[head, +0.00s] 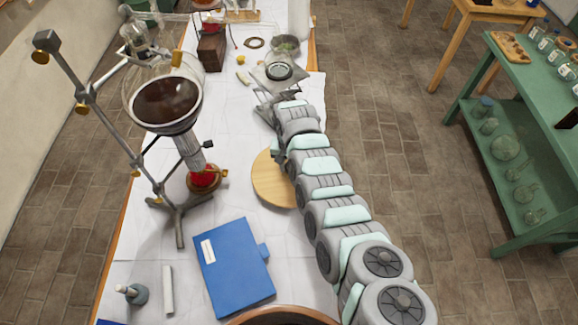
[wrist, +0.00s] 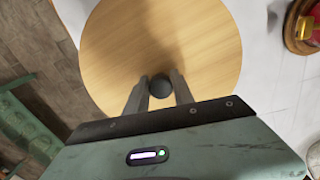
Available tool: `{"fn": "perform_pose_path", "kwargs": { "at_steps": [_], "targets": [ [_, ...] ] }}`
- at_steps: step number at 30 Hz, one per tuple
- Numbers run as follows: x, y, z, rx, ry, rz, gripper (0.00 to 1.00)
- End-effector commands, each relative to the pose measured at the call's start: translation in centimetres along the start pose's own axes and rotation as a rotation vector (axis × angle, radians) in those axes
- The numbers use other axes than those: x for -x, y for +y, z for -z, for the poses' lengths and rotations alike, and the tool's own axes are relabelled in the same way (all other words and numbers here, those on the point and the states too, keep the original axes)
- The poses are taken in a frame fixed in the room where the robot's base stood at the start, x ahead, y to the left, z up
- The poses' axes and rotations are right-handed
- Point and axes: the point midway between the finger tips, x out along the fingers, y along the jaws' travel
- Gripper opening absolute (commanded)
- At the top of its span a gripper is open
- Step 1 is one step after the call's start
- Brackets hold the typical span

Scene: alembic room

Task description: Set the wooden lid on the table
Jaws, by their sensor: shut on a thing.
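The wooden lid (head: 266,181) is a round, pale disc over the right half of the white-covered table (head: 218,197) in the head view. My arm hides its right side. In the wrist view the lid (wrist: 205,38) fills the upper middle, and my gripper (wrist: 160,90) is shut on its dark round knob (wrist: 160,86). The lid's face is towards the wrist camera. The gripper's fingers are hidden behind my arm in the head view. I cannot tell whether the lid touches the table or hangs above it.
A blue folder (head: 235,266) lies below the lid. Left stands a clamp stand holding a flask of dark liquid (head: 167,102), with a red burner (head: 203,178) beneath. A lab jack (head: 278,82) stands beyond the lid. A dark vessel's rim (head: 283,312) shows at the bottom.

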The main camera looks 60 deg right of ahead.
Motion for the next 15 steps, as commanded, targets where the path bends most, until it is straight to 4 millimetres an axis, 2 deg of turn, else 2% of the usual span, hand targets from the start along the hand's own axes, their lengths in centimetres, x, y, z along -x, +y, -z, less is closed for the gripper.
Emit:
{"fn": "perform_pose_path", "kwargs": {
  "at_steps": [15],
  "targets": [
    [-0.55, -0.09, 0.05, 0.001, 0.002, 0.001, 0.0]
  ]
}}
